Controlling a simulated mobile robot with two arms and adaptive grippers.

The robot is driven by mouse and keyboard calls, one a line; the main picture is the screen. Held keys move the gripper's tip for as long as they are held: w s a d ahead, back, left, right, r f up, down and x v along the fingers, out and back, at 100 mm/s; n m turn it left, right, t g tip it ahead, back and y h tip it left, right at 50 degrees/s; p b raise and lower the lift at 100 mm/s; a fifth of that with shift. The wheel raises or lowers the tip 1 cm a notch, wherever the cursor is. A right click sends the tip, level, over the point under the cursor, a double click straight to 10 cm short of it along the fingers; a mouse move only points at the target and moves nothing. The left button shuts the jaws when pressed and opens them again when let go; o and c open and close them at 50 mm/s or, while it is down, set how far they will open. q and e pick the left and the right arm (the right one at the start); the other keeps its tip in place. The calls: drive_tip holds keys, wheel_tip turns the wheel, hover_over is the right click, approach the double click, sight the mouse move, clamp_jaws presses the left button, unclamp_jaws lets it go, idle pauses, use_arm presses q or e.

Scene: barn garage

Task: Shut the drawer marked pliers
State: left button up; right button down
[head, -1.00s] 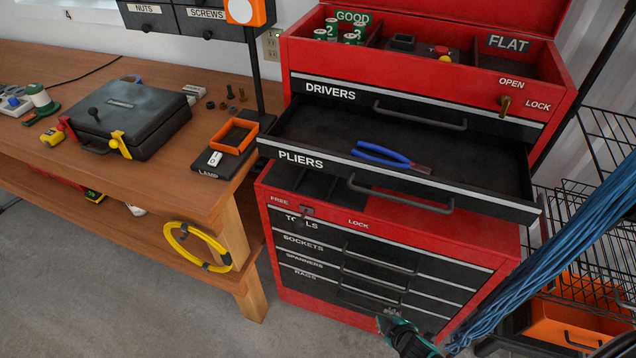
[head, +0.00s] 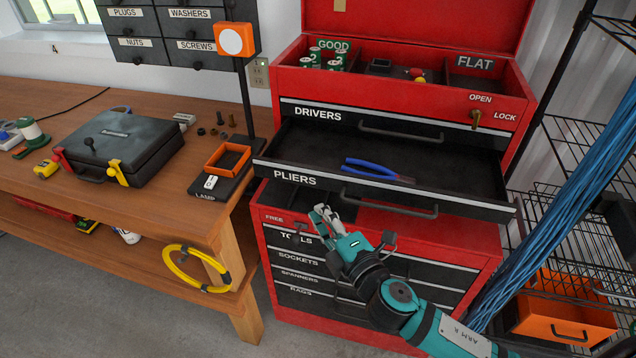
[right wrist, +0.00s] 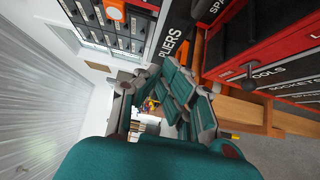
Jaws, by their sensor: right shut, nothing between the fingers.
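The drawer marked PLIERS (head: 296,180) is pulled out from the red tool chest (head: 478,209), with its black front and long handle (head: 390,204) toward me. Blue-handled pliers (head: 372,168) lie inside it. My right gripper (head: 322,214) is shut and empty, just below the drawer front and left of its handle, in front of the lower cabinet. In the right wrist view the fingers (right wrist: 160,95) show close up, with the PLIERS front (right wrist: 172,42) beside them. I cannot tell whether they touch the drawer. My left gripper is not in view.
The drawer marked DRIVERS (head: 318,113) above is closed. The lower drawers (head: 300,274) are closed. A wooden workbench (head: 60,180) with a black case (head: 118,145) stands left. A wire rack (head: 570,150) and blue cables (head: 560,210) are at right.

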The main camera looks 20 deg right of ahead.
sight(308, 175)
drive_tip(key=w, duration=0.2)
drive_tip(key=w+d+p, duration=0.1)
drive_tip(key=w, duration=0.2)
drive_tip(key=w+p, duration=0.1)
drive_tip(key=w, duration=0.1)
drive_tip(key=shift+w+d, duration=0.2)
drive_tip(key=shift+w, duration=0.15)
drive_tip(key=shift+a, duration=0.1)
